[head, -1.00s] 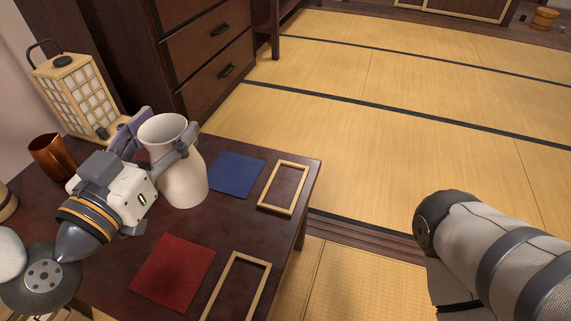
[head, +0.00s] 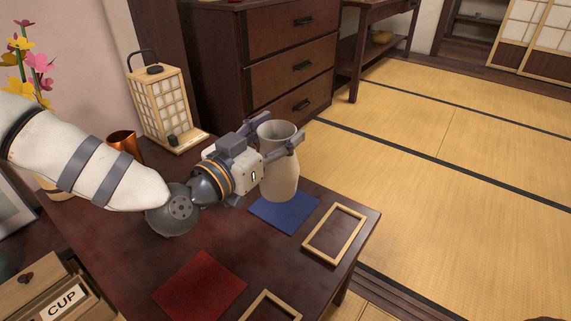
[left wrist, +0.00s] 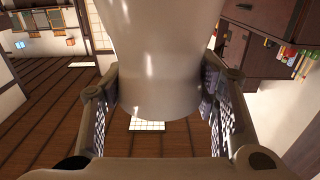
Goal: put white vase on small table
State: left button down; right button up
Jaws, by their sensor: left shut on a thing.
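The white vase (head: 279,178) is upright over the dark low table and overlaps the blue mat in the head view. My left gripper (head: 279,146) is shut on its upper part, one finger on each side. In the left wrist view the vase (left wrist: 160,75) fills the space between the fingers (left wrist: 160,108). I cannot tell if its base touches the table. A dark table with slim legs (head: 374,16) stands at the back beside the chest; I cannot tell which table is the small one. My right gripper is out of view.
The low table (head: 110,235) holds a lantern (head: 163,105), a copper mug (head: 124,142), a blue mat (head: 287,216), a red mat (head: 200,287) and wooden frames (head: 335,234). A drawer chest (head: 265,60) stands behind. The tatami floor (head: 450,160) at right is clear.

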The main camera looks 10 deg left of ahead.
pick_arm(q)
jog(key=w+f+b, duration=0.1)
jog(key=w+f, duration=0.1)
jog(key=w+f+b, duration=0.1)
jog(key=w+f, duration=0.1)
jog(key=f, duration=0.1)
jog(key=shift+d, duration=0.15)
jog(key=f+b, duration=0.1)
jog(key=f, duration=0.1)
jog(key=f+b, duration=0.1)
jog(key=f, duration=0.1)
jog(key=shift+w, duration=0.2)
jog(key=c, duration=0.6)
grip_release()
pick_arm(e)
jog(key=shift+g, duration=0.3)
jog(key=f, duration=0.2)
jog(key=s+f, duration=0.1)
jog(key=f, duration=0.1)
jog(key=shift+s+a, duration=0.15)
pick_arm(q)
jog(key=shift+r, duration=0.1)
